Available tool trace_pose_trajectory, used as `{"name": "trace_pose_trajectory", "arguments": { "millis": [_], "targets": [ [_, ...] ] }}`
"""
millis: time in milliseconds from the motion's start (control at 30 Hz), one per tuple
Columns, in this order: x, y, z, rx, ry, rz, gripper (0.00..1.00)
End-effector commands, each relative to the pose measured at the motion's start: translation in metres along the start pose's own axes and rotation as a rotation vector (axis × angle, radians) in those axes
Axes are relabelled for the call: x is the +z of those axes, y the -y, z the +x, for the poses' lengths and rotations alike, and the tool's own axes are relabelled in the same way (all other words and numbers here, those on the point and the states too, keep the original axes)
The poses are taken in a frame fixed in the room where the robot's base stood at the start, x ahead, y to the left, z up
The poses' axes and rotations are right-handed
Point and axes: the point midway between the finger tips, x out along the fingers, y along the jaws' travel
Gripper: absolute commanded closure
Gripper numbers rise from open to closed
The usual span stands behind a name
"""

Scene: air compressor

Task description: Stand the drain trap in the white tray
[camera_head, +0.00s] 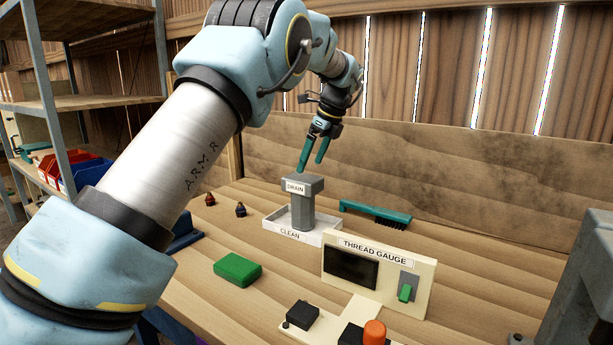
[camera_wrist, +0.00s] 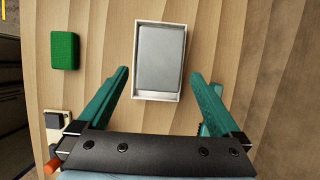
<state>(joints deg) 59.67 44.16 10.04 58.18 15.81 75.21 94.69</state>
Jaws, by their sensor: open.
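The drain trap (camera_head: 303,205) is a grey block with a wider top and a DRAIN label. It stands upright in the white tray (camera_head: 271,224), which has a CLEAN label on its front. From above, in the wrist view, the drain trap's grey top (camera_wrist: 161,57) fills most of the white tray (camera_wrist: 157,96). My gripper (camera_head: 311,167) is above the drain trap, with its green fingers apart and nothing between them. In the wrist view my gripper (camera_wrist: 163,76) shows its fingers spread, apart from the trap below.
A green block (camera_head: 237,268) lies front left of the tray. The thread gauge panel (camera_head: 378,271) stands front right. A green brush (camera_head: 376,213) lies behind. Two small fittings (camera_head: 240,209) sit to the left. A wooden back wall (camera_head: 430,170) borders the bench.

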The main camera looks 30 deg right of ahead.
Motion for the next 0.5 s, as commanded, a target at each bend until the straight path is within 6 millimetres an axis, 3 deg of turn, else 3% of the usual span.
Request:
{"name": "trace_pose_trajectory", "arguments": {
  "millis": [333, 433, 500],
  "targets": [
    [0.003, -0.003, -0.007, 0.002, -0.003, -0.013, 0.00],
    [0.022, -0.017, 0.004, 0.012, -0.021, -0.102, 0.00],
    [0.044, -0.039, 0.020, 0.025, -0.048, -0.231, 0.00]
  ]
}}
